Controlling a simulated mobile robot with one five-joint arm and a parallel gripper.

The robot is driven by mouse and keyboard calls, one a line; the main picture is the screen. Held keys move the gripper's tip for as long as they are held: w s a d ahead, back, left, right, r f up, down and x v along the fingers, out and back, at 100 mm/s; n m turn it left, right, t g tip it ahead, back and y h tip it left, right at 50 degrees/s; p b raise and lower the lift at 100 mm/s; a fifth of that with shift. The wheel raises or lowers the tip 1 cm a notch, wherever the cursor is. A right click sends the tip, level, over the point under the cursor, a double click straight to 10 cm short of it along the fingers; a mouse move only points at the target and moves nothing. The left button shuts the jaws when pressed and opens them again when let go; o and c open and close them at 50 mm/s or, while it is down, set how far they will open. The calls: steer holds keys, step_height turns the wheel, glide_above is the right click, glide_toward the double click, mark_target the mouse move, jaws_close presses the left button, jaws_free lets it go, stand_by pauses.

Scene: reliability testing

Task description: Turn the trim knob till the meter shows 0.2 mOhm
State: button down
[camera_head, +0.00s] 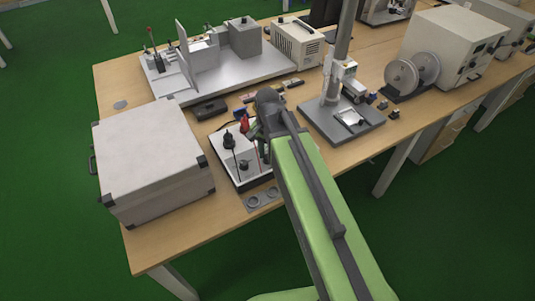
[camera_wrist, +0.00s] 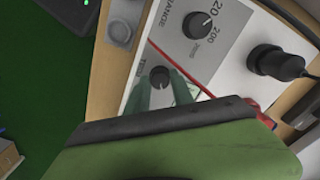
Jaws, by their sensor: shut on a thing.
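The meter (camera_head: 229,163) is a white-topped box on the bench, left of my arm in the head view; its white panel also fills the middle of the wrist view (camera_wrist: 225,60). In the wrist view the small black trim knob (camera_wrist: 160,75) sits between the green fingers of my gripper (camera_wrist: 162,80), which is shut on it. Its label is partly covered. A larger black range knob (camera_wrist: 197,25) with marks 20 and 200 is above it. A pale patch, perhaps the display (camera_wrist: 187,92), is mostly hidden by a finger; no reading is legible.
A large grey case (camera_head: 152,160) stands left of the meter. A stand with a grey base (camera_head: 365,137) is on the right. A grey plate with two round recesses (camera_head: 262,198) lies in front.

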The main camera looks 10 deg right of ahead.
mark_target(267, 157)
steer(key=n, duration=0.5)
steer(key=shift+s+n, duration=0.1)
steer(key=shift+n, duration=0.2)
steer(key=n, duration=0.4)
steer(key=shift+n, duration=0.4)
steer(key=c, duration=1.1)
jaws_free()
step_height(267, 157, up, 17)
steer(key=p, duration=1.7)
steer(key=shift+r, duration=0.2)
